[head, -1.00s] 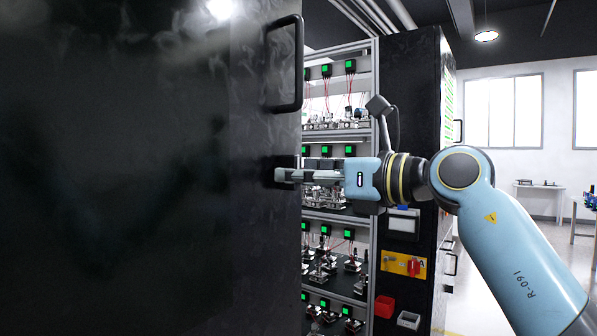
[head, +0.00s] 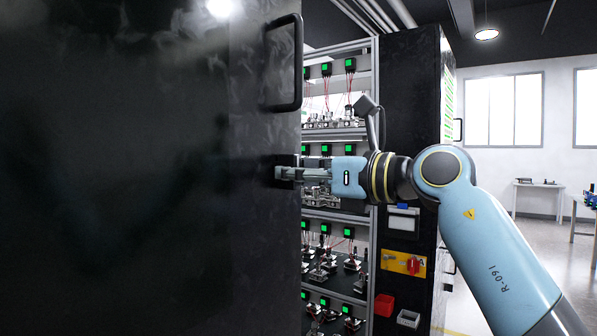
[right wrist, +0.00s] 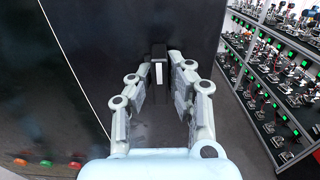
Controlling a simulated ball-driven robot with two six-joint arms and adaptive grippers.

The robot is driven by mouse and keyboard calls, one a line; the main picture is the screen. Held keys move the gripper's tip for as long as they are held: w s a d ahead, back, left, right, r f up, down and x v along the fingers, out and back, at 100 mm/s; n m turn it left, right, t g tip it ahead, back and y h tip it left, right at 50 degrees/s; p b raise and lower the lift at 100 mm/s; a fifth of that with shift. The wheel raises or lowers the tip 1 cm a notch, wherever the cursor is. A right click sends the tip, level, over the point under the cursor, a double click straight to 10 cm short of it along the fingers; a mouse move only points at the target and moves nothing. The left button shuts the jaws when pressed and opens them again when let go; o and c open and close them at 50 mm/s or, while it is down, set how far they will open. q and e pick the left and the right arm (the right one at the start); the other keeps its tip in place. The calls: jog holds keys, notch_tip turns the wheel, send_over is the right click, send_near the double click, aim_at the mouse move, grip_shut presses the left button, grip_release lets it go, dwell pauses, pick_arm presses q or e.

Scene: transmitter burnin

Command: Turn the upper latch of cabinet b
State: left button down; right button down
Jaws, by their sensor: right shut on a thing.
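A dark cabinet door (head: 130,170) fills the left of the head view. A black latch (head: 283,161) sits near its right edge, below the long handle. My right gripper (head: 287,174) reaches in from the right and is shut on the latch. In the right wrist view, the latch (right wrist: 158,75), black with a pale strip, stands between the tips of my right gripper (right wrist: 160,80). The fingers partly hide the latch in the head view. I cannot tell its turn angle exactly. My left gripper is not in view.
A black door handle (head: 297,65) sits above the latch. Behind the door edge stands a rack (head: 375,230) with several green-lit devices. A dark panel carries a yellow switch plate (head: 392,263) and a red bin (head: 384,305). Open floor lies at the far right.

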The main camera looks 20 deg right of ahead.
dwell(0.4)
jog(key=shift+f+n+b, duration=0.1)
jog(key=shift+n+b, duration=0.9)
jog(key=shift+b, duration=0.1)
jog(key=shift+n+b, duration=0.6)
jog(key=shift+n, duration=0.1)
jog(key=shift+n+b, duration=0.6)
jog(key=shift+b, duration=0.1)
jog(key=shift+n+b, duration=1.05)
jog(key=shift+n, duration=0.05)
